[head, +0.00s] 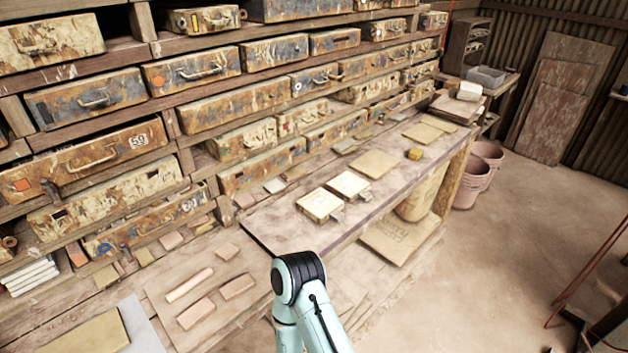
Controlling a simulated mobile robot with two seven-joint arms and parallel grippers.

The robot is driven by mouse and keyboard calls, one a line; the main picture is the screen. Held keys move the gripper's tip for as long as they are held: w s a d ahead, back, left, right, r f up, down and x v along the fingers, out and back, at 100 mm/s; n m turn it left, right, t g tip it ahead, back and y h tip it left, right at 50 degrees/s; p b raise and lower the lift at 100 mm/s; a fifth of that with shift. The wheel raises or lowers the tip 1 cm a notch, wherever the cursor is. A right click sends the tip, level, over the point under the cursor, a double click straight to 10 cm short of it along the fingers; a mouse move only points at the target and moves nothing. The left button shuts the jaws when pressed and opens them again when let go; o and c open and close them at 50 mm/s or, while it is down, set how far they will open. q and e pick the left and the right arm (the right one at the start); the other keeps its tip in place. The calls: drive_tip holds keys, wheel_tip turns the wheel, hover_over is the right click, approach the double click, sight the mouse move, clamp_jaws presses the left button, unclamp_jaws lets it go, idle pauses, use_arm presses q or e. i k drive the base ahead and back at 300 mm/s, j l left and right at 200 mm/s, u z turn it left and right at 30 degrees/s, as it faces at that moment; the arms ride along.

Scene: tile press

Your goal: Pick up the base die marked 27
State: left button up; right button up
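Several worn, rust-and-grey dies with front handles sit on the wall shelves, such as a die with a white "59" label (95,158) at the left. No number 27 is readable on any die from here. Two pale yellow blocks with small metal tabs, the nearer block (319,204) and the farther block (348,184), lie side by side on the bench (285,222). A teal and black link of my arm rises at the bottom centre, in front of the bench. Neither of my grippers is in view.
A lower board at the front left holds a pale roller (189,285) and clay pieces (237,287). Flat tan slabs (373,164) lie farther along the bench. Pink buckets (474,180) stand beyond its end. The floor (510,250) at the right is mostly clear.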

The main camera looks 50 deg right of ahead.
sight(349, 187)
drive_tip(key=l+u, duration=0.4)
drive_tip(key=k+l+u, duration=0.2)
drive_tip(key=l+u, duration=0.2)
drive_tip(key=k+l+u, duration=0.15)
drive_tip(key=l, duration=0.2)
drive_tip(key=k+l+u, duration=0.15)
drive_tip(key=l, duration=0.25)
drive_tip(key=k+l+u, duration=0.3)
drive_tip(key=k+l, duration=0.2)
drive_tip(key=l, duration=0.2)
drive_tip(key=k+l+u, duration=0.1)
drive_tip(key=k+l, duration=0.25)
drive_tip(key=l, duration=0.1)
